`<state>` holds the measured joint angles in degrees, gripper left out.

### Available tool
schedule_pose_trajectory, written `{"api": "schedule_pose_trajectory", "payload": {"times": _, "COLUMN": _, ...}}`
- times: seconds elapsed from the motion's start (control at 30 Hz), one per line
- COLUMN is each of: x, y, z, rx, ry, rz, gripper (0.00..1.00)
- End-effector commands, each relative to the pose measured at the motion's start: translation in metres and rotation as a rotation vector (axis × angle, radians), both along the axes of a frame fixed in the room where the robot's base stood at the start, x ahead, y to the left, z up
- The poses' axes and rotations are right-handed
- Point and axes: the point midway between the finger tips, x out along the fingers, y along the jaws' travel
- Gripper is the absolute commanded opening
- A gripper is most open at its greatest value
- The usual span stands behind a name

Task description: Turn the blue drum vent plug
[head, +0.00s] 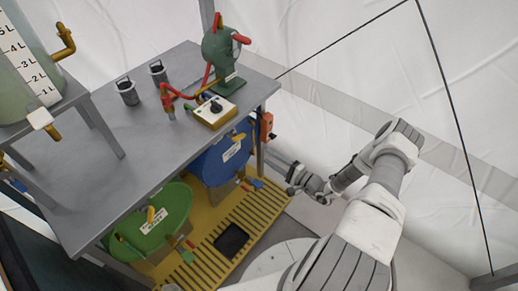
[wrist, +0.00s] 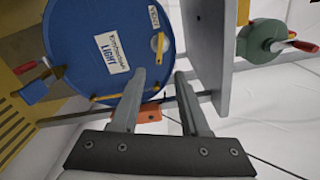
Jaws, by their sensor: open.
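The blue drum (head: 212,166) lies under the grey table with its round end facing out. In the wrist view the blue drum (wrist: 75,50) fills the upper left, with a white label on its face. A small yellow plug (wrist: 158,44) sits near the drum's right rim, beside a tag that reads VENT. My gripper (wrist: 160,74) is open and empty, its fingertips pointing toward the rim below the plug, apart from it in the picture. In the head view my gripper (head: 293,177) is right of the drum. The plug is too small to make out there.
A green drum (head: 150,228) lies left of the blue one, above a yellow slatted tray (head: 213,222). The table (head: 120,150) edge and leg stand close to my gripper. An orange box (head: 266,127) is near the leg. A green pump (head: 222,50) stands on the table.

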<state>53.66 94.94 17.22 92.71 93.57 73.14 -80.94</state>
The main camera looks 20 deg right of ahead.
Motion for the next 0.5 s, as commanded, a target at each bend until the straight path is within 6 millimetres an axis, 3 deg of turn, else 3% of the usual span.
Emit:
{"api": "schedule_pose_trajectory", "payload": {"times": 0.2, "x": -0.020, "y": -0.014, "z": 0.000, "rx": 0.000, "ry": 0.000, "rz": -0.001, "gripper": 0.45}}
{"api": "schedule_pose_trajectory", "payload": {"times": 0.5, "x": -0.023, "y": -0.015, "z": 0.000, "rx": 0.000, "ry": 0.000, "rz": 0.000, "gripper": 0.45}}
